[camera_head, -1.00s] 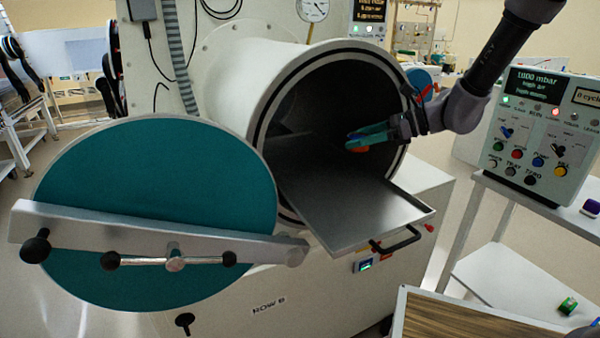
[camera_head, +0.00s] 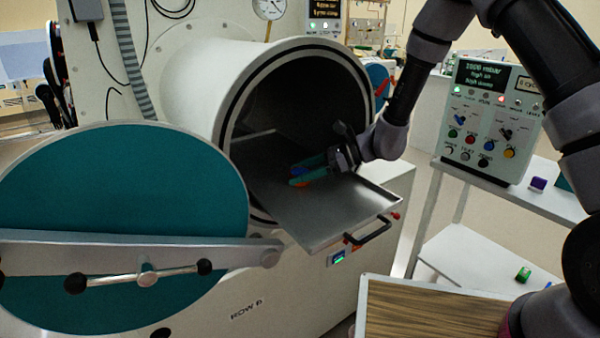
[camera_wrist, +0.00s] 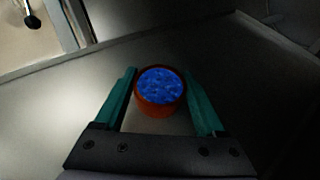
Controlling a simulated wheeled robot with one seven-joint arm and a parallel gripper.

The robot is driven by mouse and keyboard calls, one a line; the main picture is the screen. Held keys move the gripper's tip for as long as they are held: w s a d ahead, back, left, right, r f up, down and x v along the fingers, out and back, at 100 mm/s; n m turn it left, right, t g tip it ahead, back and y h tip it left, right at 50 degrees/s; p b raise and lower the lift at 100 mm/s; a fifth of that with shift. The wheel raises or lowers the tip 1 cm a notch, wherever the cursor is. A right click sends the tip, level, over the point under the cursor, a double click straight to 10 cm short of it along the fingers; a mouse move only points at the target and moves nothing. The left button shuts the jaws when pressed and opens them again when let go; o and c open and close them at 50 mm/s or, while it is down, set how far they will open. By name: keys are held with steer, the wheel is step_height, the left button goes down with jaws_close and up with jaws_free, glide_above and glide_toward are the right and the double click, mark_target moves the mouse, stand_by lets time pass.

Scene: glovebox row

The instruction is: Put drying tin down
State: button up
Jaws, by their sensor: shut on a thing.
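The drying tin is a small round orange-red tin filled with blue beads; in the wrist view the tin (camera_wrist: 160,92) sits between the teal fingers of my gripper (camera_wrist: 161,100). In the head view my gripper (camera_head: 305,172) is over the metal sliding tray (camera_head: 345,205), near the chamber mouth, and is shut on the tin (camera_head: 298,183), which is partly hidden by the fingers. The tin looks upright and low over the tray. I cannot tell whether its base touches the tray.
The round chamber (camera_head: 290,95) stands open behind the tray. Its teal door (camera_head: 120,220) is swung out to the left. A control box (camera_head: 490,120) stands on a white table at right. A wood-topped surface (camera_head: 430,315) is in front. The tray's front part is bare.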

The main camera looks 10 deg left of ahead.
steer(key=shift+f, duration=0.2)
steer(key=o, duration=1.4)
steer(key=shift+r, duration=0.1)
steer(key=shift+d+r, duration=0.2)
steer(key=v, duration=1.1)
steer(key=shift+w+d+r, duration=0.1)
steer(key=shift+w+d, duration=0.05)
steer(key=shift+d, duration=0.2)
